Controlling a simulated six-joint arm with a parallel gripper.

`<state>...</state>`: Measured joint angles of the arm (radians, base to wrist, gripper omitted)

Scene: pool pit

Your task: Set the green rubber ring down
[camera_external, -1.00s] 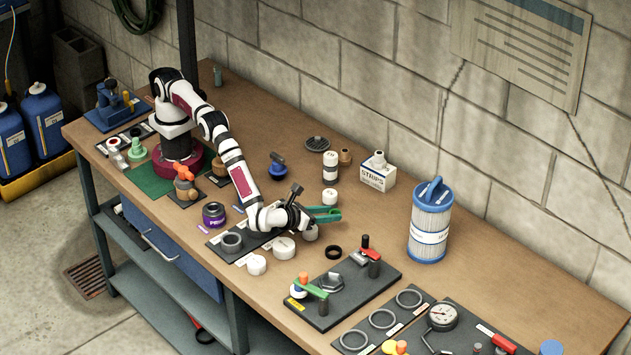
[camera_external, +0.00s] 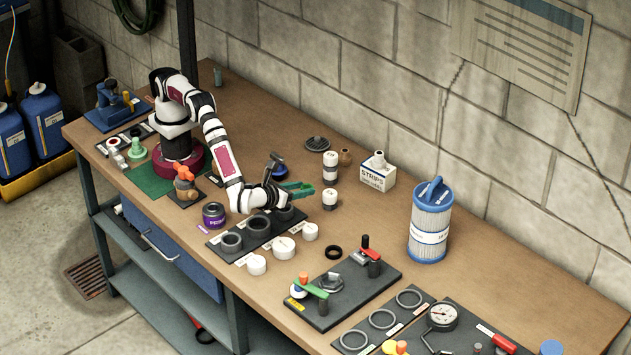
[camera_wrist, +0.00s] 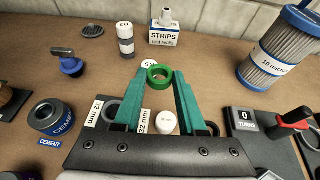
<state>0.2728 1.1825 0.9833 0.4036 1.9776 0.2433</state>
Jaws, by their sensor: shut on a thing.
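The green rubber ring (camera_wrist: 159,76) is gripped between the tips of the two teal fingers of my gripper (camera_wrist: 160,82) in the wrist view. It appears held above the bench; its height is hard to judge. In the external view my gripper (camera_external: 300,190) is over the bench behind the dark board (camera_external: 217,243) with several grey rings; the green ring is not clear there against the teal fingers. Below the fingers in the wrist view are a white cap (camera_wrist: 166,122) and labels, one reading 32 mm. Part of a grey ring (camera_wrist: 110,111) shows beside the left finger.
White caps (camera_external: 284,248) line the board's front. A purple can (camera_external: 213,215) stands left of it. A white capped bottle (camera_external: 330,199), a STRIPS box (camera_external: 378,173) and a filter cartridge (camera_external: 430,225) stand to the right.

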